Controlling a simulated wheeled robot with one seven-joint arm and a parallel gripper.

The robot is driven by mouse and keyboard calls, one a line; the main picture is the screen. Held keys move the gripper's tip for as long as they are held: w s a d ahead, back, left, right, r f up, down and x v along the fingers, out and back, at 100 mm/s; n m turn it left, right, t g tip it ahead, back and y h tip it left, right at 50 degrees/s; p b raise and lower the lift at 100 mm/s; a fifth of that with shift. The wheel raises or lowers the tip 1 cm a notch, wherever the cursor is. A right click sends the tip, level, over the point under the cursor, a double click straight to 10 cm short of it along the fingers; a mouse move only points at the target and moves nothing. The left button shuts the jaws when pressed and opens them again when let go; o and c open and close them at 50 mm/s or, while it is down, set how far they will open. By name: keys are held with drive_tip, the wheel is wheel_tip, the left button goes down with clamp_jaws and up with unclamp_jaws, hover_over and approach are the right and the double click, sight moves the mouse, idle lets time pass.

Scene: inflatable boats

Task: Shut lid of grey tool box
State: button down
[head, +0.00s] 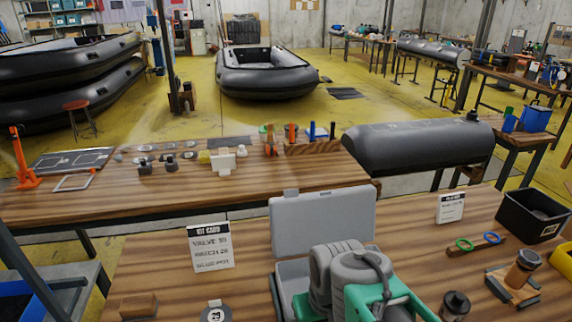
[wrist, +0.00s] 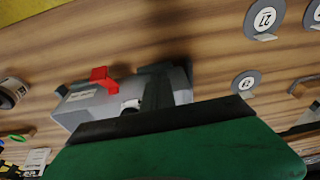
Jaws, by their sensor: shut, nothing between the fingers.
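The grey tool box (head: 291,272) stands on the near wooden bench, partly hidden behind my grey and green arm. Its lid (head: 322,224) is raised, standing nearly upright at the back of the box with its broad inner face toward me. My gripper (wrist: 160,128) shows in the wrist view as a green body with a dark front edge; it is shut and empty. Beyond that edge is a grey boxy shape (wrist: 90,108) with a label and a red piece (wrist: 103,77); I cannot tell if it is the tool box. The fingertips are hidden in the head view.
A kit card (head: 211,247) stands left of the box, another card (head: 450,208) to its right. A grey boat tube (head: 418,145) lies beyond.

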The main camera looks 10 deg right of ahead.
wheel_tip(320, 180, up, 11)
drive_tip(key=w+p, duration=0.3)
drive_tip(key=p, duration=0.3)
drive_tip(key=w+r, duration=0.5)
drive_tip(key=w, duration=0.5)
drive_tip(key=w+r+g+b, duration=0.1)
drive_tip(key=w+r, duration=0.4)
drive_tip(key=w, duration=0.5)
drive_tip(key=w+r, duration=0.5)
drive_tip(key=w, duration=0.5)
drive_tip(key=s+f+b, duration=0.3)
drive_tip(key=f, duration=0.6)
drive_tip(key=shift+s, duration=0.25)
drive_tip(key=shift+s, duration=0.1)
